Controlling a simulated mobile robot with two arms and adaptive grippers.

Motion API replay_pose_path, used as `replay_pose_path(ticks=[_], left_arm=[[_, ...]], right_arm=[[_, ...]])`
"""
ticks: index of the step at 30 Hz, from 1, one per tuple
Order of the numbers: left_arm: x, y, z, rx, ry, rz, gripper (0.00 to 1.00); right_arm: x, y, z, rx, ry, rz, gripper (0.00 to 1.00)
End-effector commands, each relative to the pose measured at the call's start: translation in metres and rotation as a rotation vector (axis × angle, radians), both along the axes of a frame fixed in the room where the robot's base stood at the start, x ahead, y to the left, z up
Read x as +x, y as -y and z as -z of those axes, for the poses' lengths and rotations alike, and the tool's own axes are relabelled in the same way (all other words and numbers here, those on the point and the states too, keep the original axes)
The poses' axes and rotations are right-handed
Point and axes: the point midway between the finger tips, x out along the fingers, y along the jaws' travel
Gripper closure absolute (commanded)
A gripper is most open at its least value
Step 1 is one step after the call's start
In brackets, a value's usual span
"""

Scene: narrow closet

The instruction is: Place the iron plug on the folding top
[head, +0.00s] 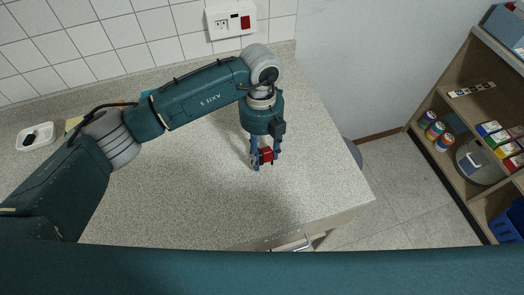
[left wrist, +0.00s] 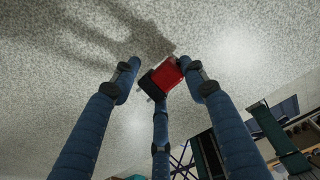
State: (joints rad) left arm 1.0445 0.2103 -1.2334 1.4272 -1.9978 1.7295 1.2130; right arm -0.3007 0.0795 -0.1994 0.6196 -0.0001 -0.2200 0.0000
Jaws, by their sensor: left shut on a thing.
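The plug (head: 267,154), a small red and black block, is between the fingers of my left gripper (head: 263,160) above the speckled grey top (head: 190,195). In the left wrist view the plug (left wrist: 172,76) shows its red face, its black side and small metal pins. The three blue fingers of my left gripper (left wrist: 160,80) close around it near their tips. The gripper points down; the exact gap to the top is hard to tell. No fold or hinge line is clear in the top. My right gripper is not in view.
A wall socket with a red switch (head: 231,20) is on the tiled wall. A white dish (head: 47,132) with a dark item stands at the far left. Shelves (head: 455,105) with cans and boxes stand at the right, beyond open floor. The top around the gripper is clear.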

Motion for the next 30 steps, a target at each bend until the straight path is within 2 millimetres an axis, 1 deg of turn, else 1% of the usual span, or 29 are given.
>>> replay_pose_path(ticks=[1,3,10,13,14,15,16,17,24,27,29,30], left_arm=[[-0.001,0.000,0.005,0.001,-0.002,-0.001,0.82],[-0.001,0.000,0.010,0.001,0.000,0.000,0.82],[0.000,0.000,0.011,0.000,0.001,0.001,0.82],[0.000,0.000,0.015,0.000,0.001,0.000,0.82],[0.000,0.000,0.015,0.000,0.002,0.000,0.55],[0.000,0.000,0.014,0.000,0.001,0.000,0.47],[0.000,0.000,0.014,0.000,0.001,0.000,0.41],[0.000,0.000,0.014,0.000,0.001,0.000,0.38],[0.000,0.000,0.014,0.000,0.001,0.000,0.38],[0.000,0.000,0.009,0.000,0.001,0.000,0.38],[0.002,0.000,0.007,0.000,0.004,0.000,0.38],[0.003,0.000,0.002,-0.001,0.006,0.000,0.38]], right_arm=[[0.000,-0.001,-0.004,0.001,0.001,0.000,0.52],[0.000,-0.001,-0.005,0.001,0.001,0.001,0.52],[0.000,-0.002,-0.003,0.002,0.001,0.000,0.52],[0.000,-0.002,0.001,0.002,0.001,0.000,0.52],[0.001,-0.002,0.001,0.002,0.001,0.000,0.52],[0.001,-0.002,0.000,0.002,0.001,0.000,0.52],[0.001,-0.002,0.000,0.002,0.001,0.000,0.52],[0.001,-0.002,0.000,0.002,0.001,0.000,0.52],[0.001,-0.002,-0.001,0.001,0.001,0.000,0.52],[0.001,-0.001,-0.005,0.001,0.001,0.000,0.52],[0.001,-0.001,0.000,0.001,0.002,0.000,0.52],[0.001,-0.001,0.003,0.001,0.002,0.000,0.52]])
